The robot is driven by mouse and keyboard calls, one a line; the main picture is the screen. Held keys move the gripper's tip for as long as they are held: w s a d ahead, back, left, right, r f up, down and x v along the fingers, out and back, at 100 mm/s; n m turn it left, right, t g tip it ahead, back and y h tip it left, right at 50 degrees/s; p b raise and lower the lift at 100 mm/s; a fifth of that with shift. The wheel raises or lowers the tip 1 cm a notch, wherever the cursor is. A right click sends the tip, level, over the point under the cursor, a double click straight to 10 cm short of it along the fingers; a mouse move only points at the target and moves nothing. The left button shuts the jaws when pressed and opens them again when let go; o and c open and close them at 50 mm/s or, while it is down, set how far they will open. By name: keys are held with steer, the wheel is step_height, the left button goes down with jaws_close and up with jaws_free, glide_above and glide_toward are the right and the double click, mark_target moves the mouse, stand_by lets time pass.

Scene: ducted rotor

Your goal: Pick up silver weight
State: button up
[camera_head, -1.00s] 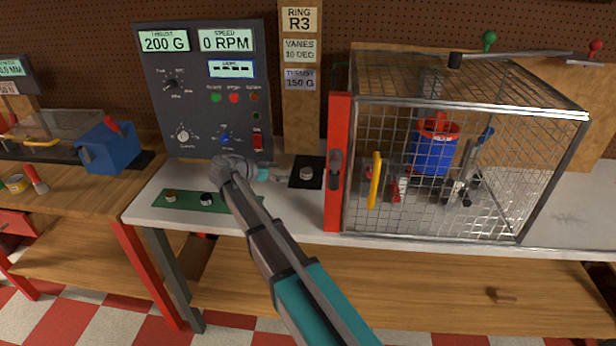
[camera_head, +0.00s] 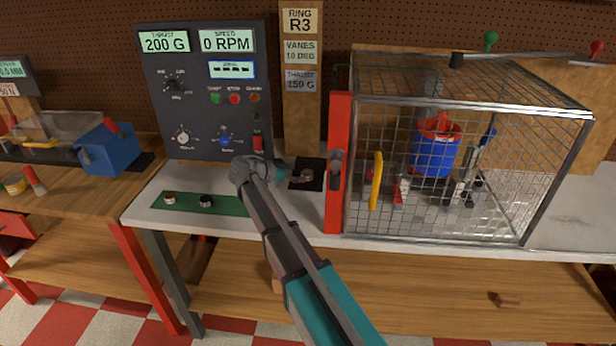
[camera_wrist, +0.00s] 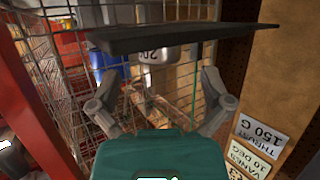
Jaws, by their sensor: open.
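The silver weight (camera_head: 307,176) sits on a black square pad (camera_head: 294,186) on the white bench, left of the red post. In the wrist view the picture is turned over, and the weight (camera_wrist: 153,54), marked "20" with the rest unclear, stands against the black pad (camera_wrist: 180,38). My gripper (camera_head: 287,173) reaches in from the left at about the weight's height. In the wrist view my gripper's fingers (camera_wrist: 161,78) are spread wide, with the weight ahead between their tip lines. I see no contact with it.
A wire cage (camera_head: 460,150) with a red post (camera_head: 338,165) and yellow handle (camera_head: 376,182) stands close on the right. The control panel (camera_head: 205,95) and wooden sign post (camera_head: 302,120) rise behind. A green mat (camera_head: 232,206) with small weights lies left.

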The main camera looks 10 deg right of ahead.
mark_target(308, 172)
steer(key=shift+b+x, duration=0.45)
steer(key=shift+x, duration=1.4)
steer(key=shift+r, duration=0.1)
jaws_close()
steer(key=shift+r, duration=0.2)
step_height(308, 172, up, 10)
steer(key=p, duration=1)
steer(key=shift+f, duration=0.2)
